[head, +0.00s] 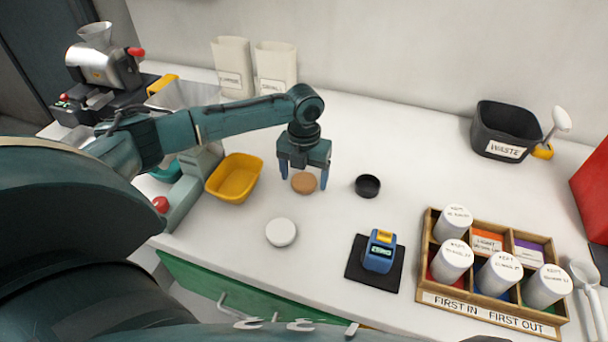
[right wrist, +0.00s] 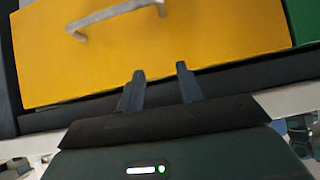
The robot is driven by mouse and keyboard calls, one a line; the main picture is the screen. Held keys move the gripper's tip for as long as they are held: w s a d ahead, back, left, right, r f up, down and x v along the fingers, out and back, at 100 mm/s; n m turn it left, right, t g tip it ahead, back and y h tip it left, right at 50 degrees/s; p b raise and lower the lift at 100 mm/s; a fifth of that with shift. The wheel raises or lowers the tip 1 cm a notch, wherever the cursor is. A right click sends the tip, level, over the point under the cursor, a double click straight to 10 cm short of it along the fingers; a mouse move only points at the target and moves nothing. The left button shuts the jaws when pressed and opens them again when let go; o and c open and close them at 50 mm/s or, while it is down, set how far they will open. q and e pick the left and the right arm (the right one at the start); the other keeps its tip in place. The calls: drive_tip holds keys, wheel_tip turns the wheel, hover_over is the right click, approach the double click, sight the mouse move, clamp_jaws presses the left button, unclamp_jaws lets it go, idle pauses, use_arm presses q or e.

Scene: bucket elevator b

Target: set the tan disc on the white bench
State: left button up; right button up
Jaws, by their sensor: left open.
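The tan disc (head: 304,183) is small and round and shows in the head view between my left gripper's fingertips, at the level of the white bench (head: 340,230) or very near it. I cannot tell whether it rests on the bench. My left gripper (head: 303,180) points down with its fingers open, one on each side of the disc. My right gripper (right wrist: 160,70) shows in the right wrist view with its fingers apart and nothing between them, in front of a yellow drawer front (right wrist: 180,50).
Around the disc are a yellow tub (head: 234,178), a black cup (head: 368,186), a white round lid (head: 281,232) and a blue device (head: 379,250) on a black mat. A wooden rack (head: 490,312) with white jars is at right. A waste bin (head: 507,130) stands behind it.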

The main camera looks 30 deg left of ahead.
sight(304, 180)
use_arm(q)
wheel_tip(304, 180, up, 12)
drive_tip(key=b, duration=0.1)
drive_tip(key=shift+f, duration=0.15)
idle(0.6)
